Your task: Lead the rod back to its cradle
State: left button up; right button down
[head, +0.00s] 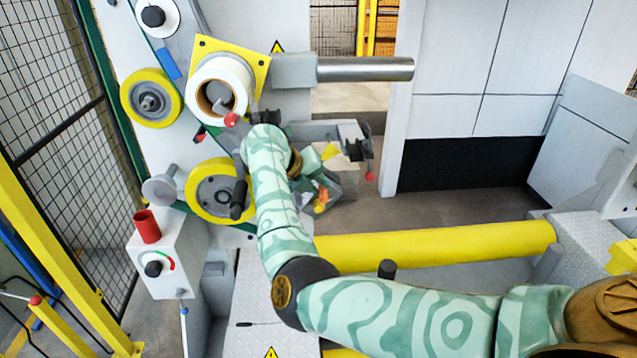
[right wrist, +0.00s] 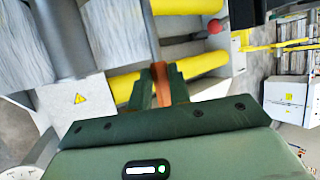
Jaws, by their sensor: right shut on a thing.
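My right gripper (head: 318,192) is in the middle of the head view, below the grey shaft and partly hidden by my own arm. In the right wrist view its two green fingers (right wrist: 161,92) are shut on a narrow orange-brown piece (right wrist: 160,80). This looks like part of the rod; its full length does not show. A bit of orange (head: 321,203) also shows at the gripper in the head view. A grey bracket with dark clips (head: 354,148) stands just right of the gripper and may be the cradle; I cannot tell. My left gripper is not in view.
A white coil (head: 236,72) sits on a yellow plate at the upper left. A grey shaft (head: 365,69) reaches right. A thick yellow bar (head: 435,246) crosses below my gripper. Yellow rollers (head: 150,96) and a red-topped control box (head: 165,262) are at left.

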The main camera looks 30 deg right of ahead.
pick_arm(q)
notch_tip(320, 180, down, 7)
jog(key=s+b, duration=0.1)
jog(key=b, duration=0.5)
pick_arm(e)
jog(key=w+a+f, duration=0.2)
jog(key=a+f, duration=0.1)
jog(key=f, duration=0.6)
jog(key=shift+a, duration=0.15)
jog(key=shift+w, duration=0.1)
pick_arm(q)
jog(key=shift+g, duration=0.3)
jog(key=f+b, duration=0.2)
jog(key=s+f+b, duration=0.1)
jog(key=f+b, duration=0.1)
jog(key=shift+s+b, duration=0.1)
jog(key=shift+b, duration=0.25)
pick_arm(e)
jog(key=f, duration=0.1)
jog(key=w+a+f, duration=0.1)
jog(key=f, duration=0.1)
jog(key=a+f, duration=0.1)
jog(key=f, duration=0.1)
jog(key=shift+w+a, duration=0.2)
jog(key=shift+a, duration=0.05)
jog(key=shift+s+r, duration=0.1)
jog(key=shift+r, duration=0.1)
